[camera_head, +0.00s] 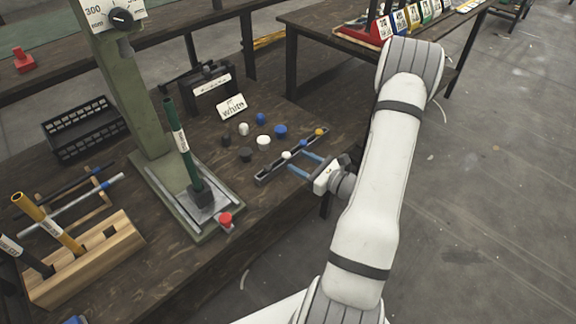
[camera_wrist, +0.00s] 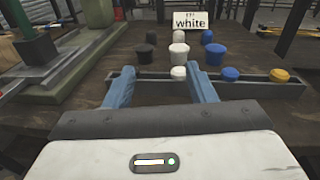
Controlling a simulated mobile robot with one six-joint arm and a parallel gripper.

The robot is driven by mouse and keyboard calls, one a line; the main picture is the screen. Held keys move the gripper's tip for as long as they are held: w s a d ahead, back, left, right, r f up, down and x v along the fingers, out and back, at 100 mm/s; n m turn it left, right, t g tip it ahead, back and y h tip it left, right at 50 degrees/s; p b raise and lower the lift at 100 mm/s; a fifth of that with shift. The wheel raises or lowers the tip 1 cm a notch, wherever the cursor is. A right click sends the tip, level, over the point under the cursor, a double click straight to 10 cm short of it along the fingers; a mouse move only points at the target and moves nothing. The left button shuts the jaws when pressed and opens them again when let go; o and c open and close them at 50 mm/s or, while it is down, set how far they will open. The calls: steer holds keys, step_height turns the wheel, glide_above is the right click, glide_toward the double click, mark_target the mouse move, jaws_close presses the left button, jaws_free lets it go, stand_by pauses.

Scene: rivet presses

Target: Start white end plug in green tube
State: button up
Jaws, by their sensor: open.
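The green tube (camera_head: 178,140) stands upright, slightly leaning in the picture, on the base of the green press, with a white label on it. A small white end plug (camera_head: 286,155) sits in the dark rail (camera_head: 265,176); it also shows in the wrist view (camera_wrist: 179,73). My gripper (camera_head: 297,161) is open and empty, its two blue fingers pointing toward the rail. In the wrist view my gripper (camera_wrist: 158,75) has the small white plug ahead between its fingertips, nearer the right finger. Two larger white plugs (camera_head: 264,140) (camera_head: 243,129) stand on the bench behind the rail.
The rail also holds a blue plug (camera_wrist: 230,73) and a yellow plug (camera_wrist: 280,75). Black and blue plugs (camera_head: 280,131) stand behind it, before a "white" sign (camera_head: 231,107). A red button (camera_head: 225,219) is by the press; a wooden block (camera_head: 85,262) holds tubes.

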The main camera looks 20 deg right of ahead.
mark_target(286, 158)
steer(key=d+f, duration=0.1)
steer(key=d+f+m+h, duration=0.1)
steer(key=shift+d+f+m+t+h, duration=0.1)
steer(key=shift+f+m+t+h, duration=0.2)
steer(key=shift+f+t, duration=0.1)
steer(key=b+x, duration=0.1)
steer(key=x, duration=0.4)
steer(key=b+x, duration=0.1)
steer(key=x, duration=0.1)
steer(key=shift+w+f+b, duration=0.25)
steer(key=shift+f+b, duration=0.05)
steer(key=shift+f, duration=0.05)
steer(key=shift+c, duration=0.4)
steer(key=c, duration=1)
